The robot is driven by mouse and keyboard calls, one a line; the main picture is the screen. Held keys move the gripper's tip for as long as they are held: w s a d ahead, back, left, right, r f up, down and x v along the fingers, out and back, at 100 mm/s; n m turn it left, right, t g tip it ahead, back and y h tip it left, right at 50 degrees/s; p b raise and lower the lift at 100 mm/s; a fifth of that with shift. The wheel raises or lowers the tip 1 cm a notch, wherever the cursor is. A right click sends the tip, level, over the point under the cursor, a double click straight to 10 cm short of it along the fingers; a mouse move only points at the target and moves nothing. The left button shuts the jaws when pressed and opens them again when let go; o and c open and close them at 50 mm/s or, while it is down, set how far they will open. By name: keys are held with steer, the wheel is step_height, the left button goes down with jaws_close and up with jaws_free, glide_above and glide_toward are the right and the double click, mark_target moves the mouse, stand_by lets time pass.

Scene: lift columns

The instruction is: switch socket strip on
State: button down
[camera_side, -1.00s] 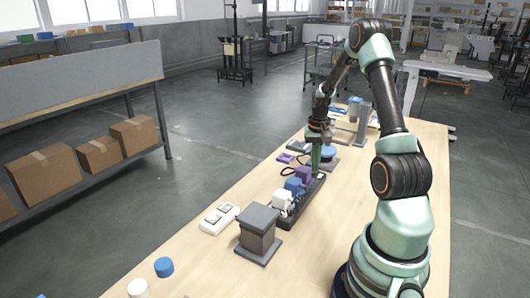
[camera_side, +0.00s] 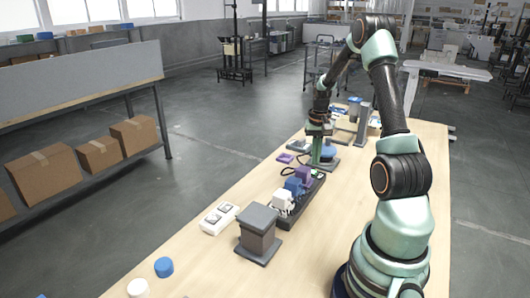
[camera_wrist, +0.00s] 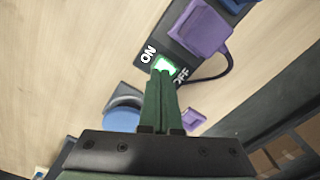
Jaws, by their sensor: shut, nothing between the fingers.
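The dark socket strip (camera_side: 304,205) lies on the table with white (camera_side: 283,199), blue (camera_side: 294,185) and purple (camera_side: 304,175) plugs in it. Its rocker switch (camera_wrist: 166,65) glows green in the wrist view, between the printed words ON and OFF. A green spot also shows at the strip's far end in the side view (camera_side: 318,174). My gripper (camera_side: 317,163) is shut and empty, just above and beyond that end. In the wrist view its closed fingertips (camera_wrist: 162,75) appear right beside the switch and overlap its lower edge. I cannot tell whether they touch it.
A grey block stand (camera_side: 258,232) and a white two-button box (camera_side: 219,218) are nearer the camera. A blue round object (camera_wrist: 123,118) on a grey base sits beyond the strip, close to my gripper. A small purple piece (camera_side: 285,158) lies left of it.

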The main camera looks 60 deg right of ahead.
mark_target(314, 172)
steer(key=shift+r, duration=2.05)
